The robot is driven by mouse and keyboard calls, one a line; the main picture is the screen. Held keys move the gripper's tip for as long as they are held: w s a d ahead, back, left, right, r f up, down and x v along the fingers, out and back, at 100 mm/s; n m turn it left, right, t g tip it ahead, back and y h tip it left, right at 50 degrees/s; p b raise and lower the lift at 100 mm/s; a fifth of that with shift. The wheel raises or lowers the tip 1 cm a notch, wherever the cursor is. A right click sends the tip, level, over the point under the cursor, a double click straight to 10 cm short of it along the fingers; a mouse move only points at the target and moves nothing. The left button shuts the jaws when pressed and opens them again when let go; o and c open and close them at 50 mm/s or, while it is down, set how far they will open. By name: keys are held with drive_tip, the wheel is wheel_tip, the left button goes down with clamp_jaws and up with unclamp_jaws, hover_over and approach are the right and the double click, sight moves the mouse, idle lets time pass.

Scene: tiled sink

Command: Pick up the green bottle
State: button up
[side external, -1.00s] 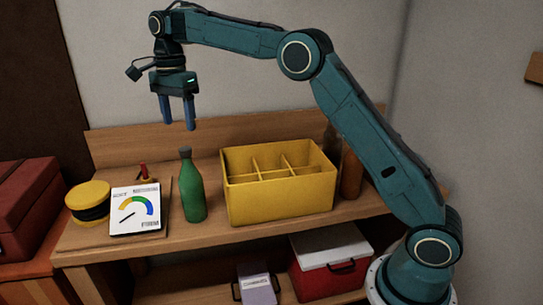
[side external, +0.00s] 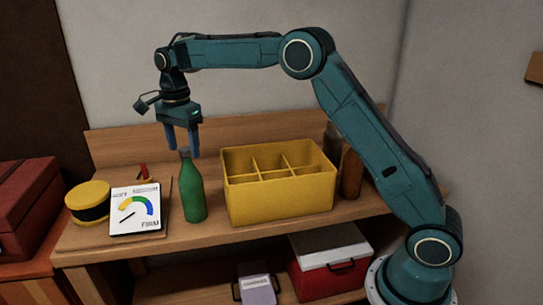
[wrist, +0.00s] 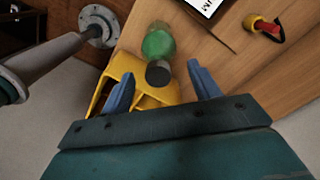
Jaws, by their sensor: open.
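The green bottle (side external: 192,190) stands upright on the wooden bench, left of the yellow divided box. Its dark cap (wrist: 159,73) and green shoulder show in the wrist view, between and just beyond my fingertips. My gripper (side external: 182,154) is open and points down, with its fingertips around the height of the bottle's top in the side view. In the wrist view my two blue fingers (wrist: 160,75) stand apart with the cap in the gap between them. I cannot tell whether either finger touches the bottle.
The yellow divided box (side external: 275,202) stands close to the bottle's right. A white card with a dial (side external: 137,210) and a yellow-and-black round container (side external: 88,202) are to the left. Brown bottles (side external: 351,175) stand behind the box's right end. A wooden backboard (side external: 120,150) runs behind.

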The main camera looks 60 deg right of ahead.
sight(187, 164)
drive_tip(key=shift+s+d+f, duration=0.1)
drive_tip(key=shift+f, duration=2.3)
drive_tip(key=shift+r, duration=0.1)
clamp_jaws()
